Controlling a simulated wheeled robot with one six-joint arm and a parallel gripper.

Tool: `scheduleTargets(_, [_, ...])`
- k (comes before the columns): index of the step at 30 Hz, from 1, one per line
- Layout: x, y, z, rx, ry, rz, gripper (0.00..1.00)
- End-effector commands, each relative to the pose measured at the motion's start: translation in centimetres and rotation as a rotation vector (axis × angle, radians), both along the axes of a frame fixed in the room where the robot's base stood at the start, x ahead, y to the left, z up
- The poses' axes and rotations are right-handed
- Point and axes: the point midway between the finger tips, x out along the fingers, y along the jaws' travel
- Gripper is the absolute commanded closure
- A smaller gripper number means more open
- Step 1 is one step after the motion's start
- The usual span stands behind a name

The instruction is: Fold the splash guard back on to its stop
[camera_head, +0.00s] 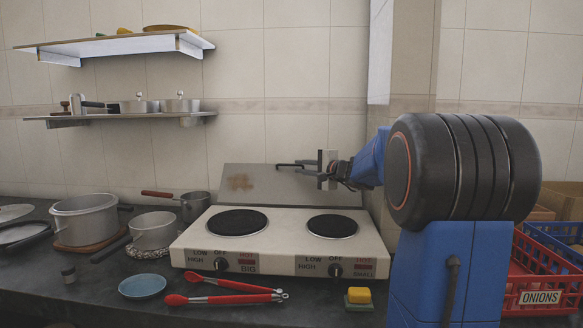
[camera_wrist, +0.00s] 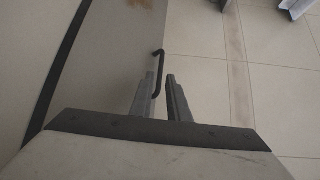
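The splash guard (camera_head: 262,188) is a grey panel with a brown stain, standing up along the back of the hob. In the wrist view the guard (camera_wrist: 105,70) fills the left side. Its black bar handle (camera_head: 285,165) is at the top edge; it also shows in the wrist view (camera_wrist: 161,60). My gripper (camera_head: 300,167) is at the handle's right end. In the wrist view my gripper (camera_wrist: 164,75) has its fingers apart, with the handle in the gap close to the left finger. I cannot tell whether they touch. I see no stop, and the guard's exact tilt is unclear.
The hob (camera_head: 282,240) has two black plates in front of the guard. Pots (camera_head: 86,219) stand at left, with a saucepan (camera_head: 194,205) near the guard's left edge. Red tongs (camera_head: 225,290) and a blue dish (camera_head: 142,286) lie in front. Shelves (camera_head: 125,117) hang above left.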

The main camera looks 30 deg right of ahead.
Motion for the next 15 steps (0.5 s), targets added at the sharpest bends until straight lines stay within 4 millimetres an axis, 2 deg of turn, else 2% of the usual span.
scheduleTargets(9, [4.3, 0.9, -0.4, -0.001, 0.000, 0.001, 0.85])
scheduleTargets(15, [5.0, 1.0, -0.5, -0.001, 0.000, 0.000, 0.85])
